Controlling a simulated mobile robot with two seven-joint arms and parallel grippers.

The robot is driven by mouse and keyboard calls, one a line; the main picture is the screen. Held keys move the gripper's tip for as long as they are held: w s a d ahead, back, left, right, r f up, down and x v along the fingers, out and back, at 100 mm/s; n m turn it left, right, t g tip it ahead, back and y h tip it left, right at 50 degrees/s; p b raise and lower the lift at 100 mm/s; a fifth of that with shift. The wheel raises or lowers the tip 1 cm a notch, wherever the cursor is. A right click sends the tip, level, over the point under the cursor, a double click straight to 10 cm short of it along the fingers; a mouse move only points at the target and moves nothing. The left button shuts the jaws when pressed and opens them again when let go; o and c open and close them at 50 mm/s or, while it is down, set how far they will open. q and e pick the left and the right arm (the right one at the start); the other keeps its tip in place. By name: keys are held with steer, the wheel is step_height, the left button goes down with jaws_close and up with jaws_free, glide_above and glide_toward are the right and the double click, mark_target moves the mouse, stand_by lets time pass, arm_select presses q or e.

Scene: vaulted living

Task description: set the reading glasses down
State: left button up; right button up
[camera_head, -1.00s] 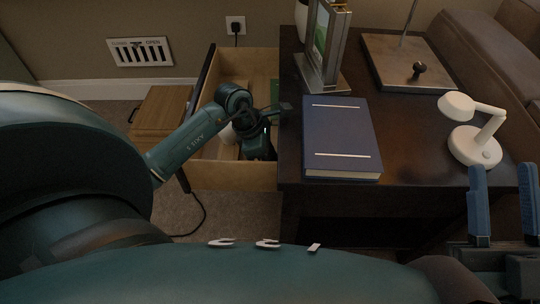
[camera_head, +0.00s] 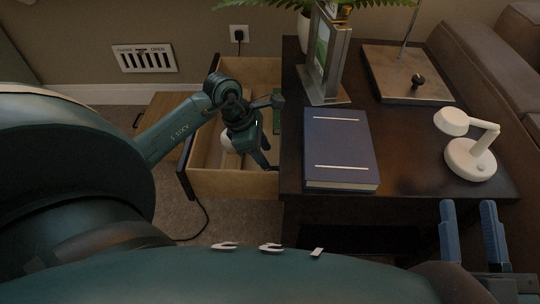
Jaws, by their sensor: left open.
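My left gripper (camera_head: 263,160) hangs over the open drawer (camera_head: 238,184) on the left of the dark side table. It is open, and its fingers are small and dark here. I cannot make out the reading glasses; my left gripper and arm hide part of the drawer's inside. My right gripper (camera_head: 469,205) is at the lower right, by the table's front edge, with its two blue fingers apart and nothing between them.
The side table (camera_head: 410,150) carries a blue book (camera_head: 340,147), a picture frame (camera_head: 324,60), a white lamp (camera_head: 470,157) and a metal-based stand (camera_head: 400,75). A white rounded thing (camera_head: 228,138) shows in the drawer. Bare tabletop lies between book and lamp.

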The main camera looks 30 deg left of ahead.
arm_select(q)
steer(key=p+v, duration=0.1)
steer(key=v, duration=0.5)
steer(key=shift+p, duration=0.35)
arm_select(e)
steer(key=shift+s+f+m+g+h, duration=0.25)
steer(key=shift+f+m+g+h, duration=0.15)
steer(key=shift+f, duration=0.3)
arm_select(q)
steer(key=shift+s, duration=0.1)
arm_select(e)
steer(key=shift+s, duration=0.1)
